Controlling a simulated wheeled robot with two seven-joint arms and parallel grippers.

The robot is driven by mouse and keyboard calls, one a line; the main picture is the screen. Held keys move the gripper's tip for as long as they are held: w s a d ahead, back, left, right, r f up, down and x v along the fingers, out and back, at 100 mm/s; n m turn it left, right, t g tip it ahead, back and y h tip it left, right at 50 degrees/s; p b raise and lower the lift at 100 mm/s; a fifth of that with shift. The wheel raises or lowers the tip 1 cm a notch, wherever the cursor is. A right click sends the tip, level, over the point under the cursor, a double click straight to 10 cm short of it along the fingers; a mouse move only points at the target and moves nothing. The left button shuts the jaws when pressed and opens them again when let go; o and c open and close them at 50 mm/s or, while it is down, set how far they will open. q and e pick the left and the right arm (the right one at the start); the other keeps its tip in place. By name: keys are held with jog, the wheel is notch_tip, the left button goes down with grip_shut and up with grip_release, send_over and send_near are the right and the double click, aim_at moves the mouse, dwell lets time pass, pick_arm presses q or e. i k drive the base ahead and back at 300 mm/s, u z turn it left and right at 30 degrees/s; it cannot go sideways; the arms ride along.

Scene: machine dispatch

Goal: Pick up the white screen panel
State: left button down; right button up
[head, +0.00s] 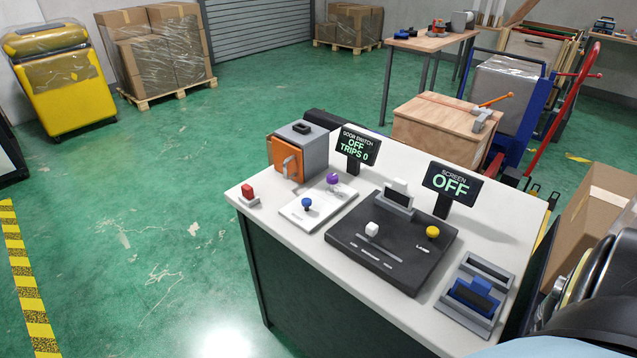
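A small upright panel (400,186) with a white top edge stands at the back of the black console (345,254) on the white table. Its lower part is behind a dark face and a grey holder (394,209). A sign (451,184) to its right reads "SCREEN OFF". Neither of my grippers shows in the head view.
The table (480,222) also holds an orange-fronted grey box (284,160), a "DOOR SWITCH OFF TRIPS 0" sign (357,147), a white plate (319,213) with blue and purple knobs, a red button (247,191) and a grey tray (455,306) with a blue part.

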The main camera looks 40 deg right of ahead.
aim_at(395, 193)
jog(key=u, duration=0.2)
jog(key=i, duration=1.45)
jog(key=z, duration=2.8)
